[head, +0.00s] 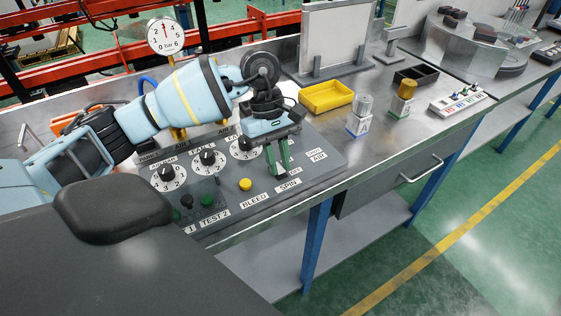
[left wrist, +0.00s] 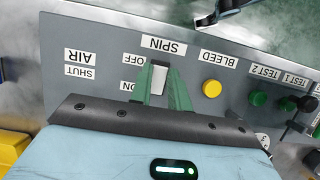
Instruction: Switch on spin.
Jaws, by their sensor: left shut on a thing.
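The grey control panel (head: 228,192) lies on the bench with labelled knobs and buttons. My left gripper (head: 278,168) points down at it beside the SPIN label (head: 288,186). The SPIN label (left wrist: 164,46) and the OFF label (left wrist: 133,60) appear upside down there, with ON partly covered by a finger. The switch is hidden by the fingers in the head view, and I cannot tell its position. My right gripper is not in view.
A yellow bleed button (head: 245,184) sits close beside the gripper, with green test buttons farther left. Knobs stand behind. A yellow tray (head: 326,97), small jars and a white button box (head: 462,103) stand to the right. The bench's front edge is near the panel.

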